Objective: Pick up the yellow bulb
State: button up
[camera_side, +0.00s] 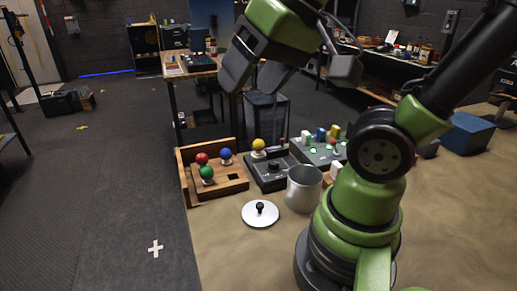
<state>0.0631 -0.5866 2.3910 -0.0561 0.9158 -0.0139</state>
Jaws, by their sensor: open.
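The yellow bulb (259,144) is a small yellow ball on a pale base. It stands upright at the back left of a dark box (266,171) with a black knob, on the tan table. My gripper (291,84) is open and empty, high above the table. In the picture it shows above the yellow bulb, clearly apart from it. The bulb is not hidden by the arm.
Left of the bulb, a wooden tray (233,190) holds red (202,158), blue (225,154) and green (207,173) bulbs. A metal cup (303,190) and a round lid (260,214) stand in front. A panel (318,153) with several coloured buttons is to the right.

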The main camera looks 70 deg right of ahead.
jog(key=w+d+f+m+g+h, duration=0.1)
jog(key=w+d+f+g+h, duration=0.1)
jog(key=w+d, duration=0.5)
jog(key=m+g+h, duration=0.1)
jog(key=g, duration=0.4)
send_near(257, 140)
jog(key=shift+g, duration=0.3)
jog(key=f, duration=0.3)
jog(key=d+f, duration=0.1)
jog(key=f, duration=0.1)
jog(key=shift+d+f, duration=0.2)
jog(key=shift+f, duration=0.2)
jog(key=f, duration=0.5)
jog(key=shift+s+d+f, duration=0.3)
jog(key=shift+s, duration=0.05)
jog(key=shift+c, duration=0.5)
jog(key=c, duration=0.9)
